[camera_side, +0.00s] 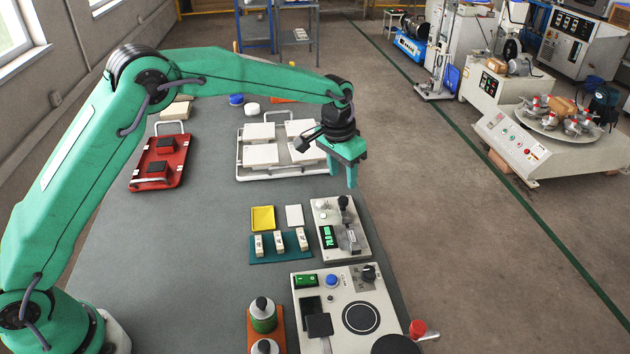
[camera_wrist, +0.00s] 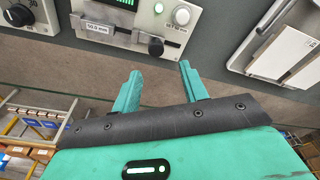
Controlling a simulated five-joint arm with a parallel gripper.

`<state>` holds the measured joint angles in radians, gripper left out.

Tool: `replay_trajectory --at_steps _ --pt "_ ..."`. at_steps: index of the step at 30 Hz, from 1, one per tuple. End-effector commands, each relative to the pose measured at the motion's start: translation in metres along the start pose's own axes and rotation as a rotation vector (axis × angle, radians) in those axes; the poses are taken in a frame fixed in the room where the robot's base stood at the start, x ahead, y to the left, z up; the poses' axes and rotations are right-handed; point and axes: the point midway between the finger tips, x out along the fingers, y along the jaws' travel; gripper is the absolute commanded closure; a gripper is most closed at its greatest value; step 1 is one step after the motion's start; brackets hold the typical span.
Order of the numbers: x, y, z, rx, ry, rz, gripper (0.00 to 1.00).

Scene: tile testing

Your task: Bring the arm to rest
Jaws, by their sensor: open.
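My gripper (camera_side: 345,170) is at the end of my green arm, above the right part of the grey table. Its two fingers point down, in the air between the white tile rack and the small tester with a green display. In the wrist view my gripper (camera_wrist: 159,82) shows two green fingers with a clear gap between them and nothing held. The small tester (camera_side: 325,213) stands below and nearer the camera than the fingers. It also shows at the top of the wrist view (camera_wrist: 205,12).
A white rack (camera_side: 240,160) with several white tiles lies left of my gripper. A red tray (camera_side: 175,173) is further left. A teal holder (camera_side: 270,257) with small blocks, a yellow dish (camera_side: 262,218) and a larger control panel (camera_side: 340,279) are nearer the camera. The table's middle left is clear.

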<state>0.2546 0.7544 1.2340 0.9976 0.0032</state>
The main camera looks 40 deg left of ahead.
Motion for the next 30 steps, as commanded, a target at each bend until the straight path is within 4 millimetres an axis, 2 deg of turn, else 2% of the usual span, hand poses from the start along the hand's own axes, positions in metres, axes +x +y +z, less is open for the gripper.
replay_trajectory --at_steps 7,14,21,30 --pt "-0.041 -0.013 0.016 -0.022 0.029 -0.004 0.56" --pt "-0.091 -0.028 0.046 -0.05 0.067 -0.01 0.56" --pt "-0.136 -0.041 0.085 -0.08 0.108 -0.017 0.56" --pt "-0.179 -0.052 0.143 -0.117 0.157 -0.028 0.56"
